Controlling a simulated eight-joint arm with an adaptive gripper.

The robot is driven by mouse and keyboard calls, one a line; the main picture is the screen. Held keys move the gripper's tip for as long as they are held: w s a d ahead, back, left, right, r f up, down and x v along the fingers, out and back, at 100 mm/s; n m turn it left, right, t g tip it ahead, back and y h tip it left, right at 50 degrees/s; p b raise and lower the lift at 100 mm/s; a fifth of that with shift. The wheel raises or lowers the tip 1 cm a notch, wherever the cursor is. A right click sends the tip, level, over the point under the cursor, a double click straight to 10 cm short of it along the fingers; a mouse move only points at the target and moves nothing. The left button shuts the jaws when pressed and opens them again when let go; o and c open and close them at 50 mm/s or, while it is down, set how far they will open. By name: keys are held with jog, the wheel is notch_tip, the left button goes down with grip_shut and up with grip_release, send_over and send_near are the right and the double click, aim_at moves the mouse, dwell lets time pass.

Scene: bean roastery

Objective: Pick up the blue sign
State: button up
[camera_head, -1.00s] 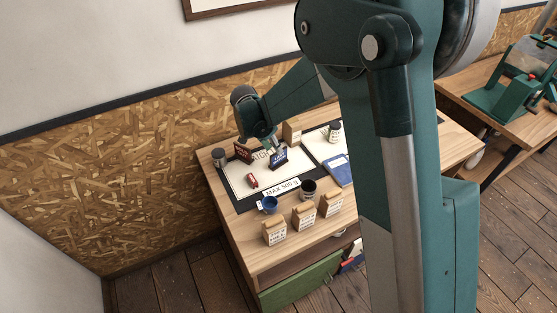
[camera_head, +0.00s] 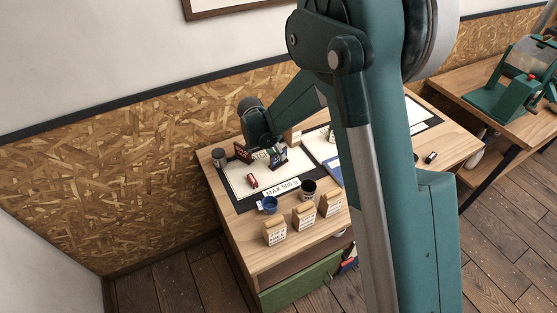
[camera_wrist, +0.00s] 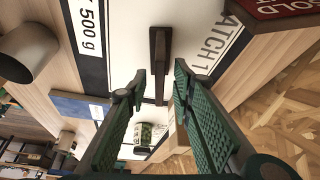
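The blue sign (camera_head: 280,165) stands upright on the white sheet of the table in the head view, partly covered by my gripper. In the wrist view a dark sign on its stand (camera_wrist: 159,50), seen nearly edge-on from above, lies ahead of and between my fingertips; I take it to be the blue sign. My gripper (camera_wrist: 158,84) is open, with one green-padded finger on each side of the sign's thin lower end. I cannot tell whether either finger touches it. In the head view my gripper (camera_head: 266,153) is small and partly hidden by its own wrist.
A red sign (camera_head: 242,151) stands just left, showing "SOLD" in the wrist view (camera_wrist: 287,7). A small red object (camera_head: 252,181) lies in front. A dark jar (camera_head: 219,157) stands left.

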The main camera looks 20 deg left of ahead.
jog(key=shift+w+d+f, duration=0.1)
jog(key=shift+w+f, duration=0.1)
jog(key=shift+f, duration=0.2)
jog(key=shift+c, duration=0.6)
grip_shut()
